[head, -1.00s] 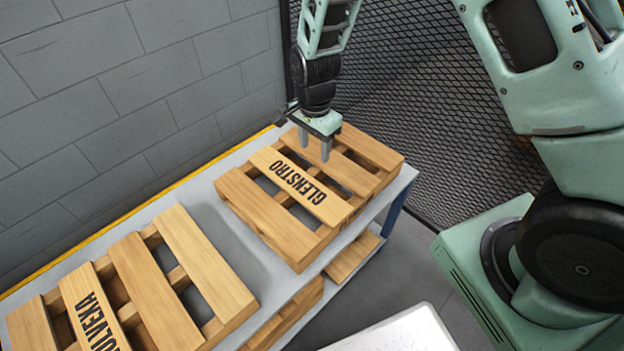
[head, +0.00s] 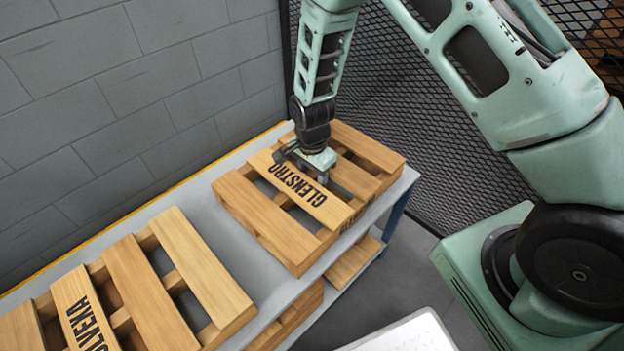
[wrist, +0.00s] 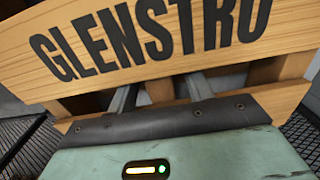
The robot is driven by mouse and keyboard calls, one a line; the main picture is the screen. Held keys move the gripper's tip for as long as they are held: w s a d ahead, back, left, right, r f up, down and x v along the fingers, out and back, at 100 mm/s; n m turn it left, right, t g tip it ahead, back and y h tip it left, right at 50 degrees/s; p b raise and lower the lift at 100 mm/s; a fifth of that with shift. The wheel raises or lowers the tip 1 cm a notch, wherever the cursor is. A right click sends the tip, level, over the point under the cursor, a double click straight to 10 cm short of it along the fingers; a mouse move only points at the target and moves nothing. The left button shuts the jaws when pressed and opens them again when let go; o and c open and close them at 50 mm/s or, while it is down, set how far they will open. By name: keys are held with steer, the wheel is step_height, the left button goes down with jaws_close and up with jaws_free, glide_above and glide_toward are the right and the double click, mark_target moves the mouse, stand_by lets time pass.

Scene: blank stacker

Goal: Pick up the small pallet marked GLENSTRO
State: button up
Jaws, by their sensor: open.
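The small wooden pallet marked GLENSTRO (head: 262,222) lies flat on the top shelf, toward its right end. Its lettered slat (wrist: 150,45) fills the upper part of the wrist view. My gripper (head: 326,180) points down into the pallet, close beside the lettered slat. Its fingers (wrist: 155,92) reach down past the slat's edge, and their tips are hidden among the slats. The jaws are open, and I see no grip on the wood.
Another pallet, marked OLVEKA as far as it shows (head: 150,290), lies on the same grey shelf (head: 200,215) to the left, with a gap between. More pallets (head: 290,320) are on the lower level. A block wall (head: 130,90) and black mesh (head: 400,130) stand behind.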

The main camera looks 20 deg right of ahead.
jaws_close()
steer(key=shift+w+r, duration=0.1)
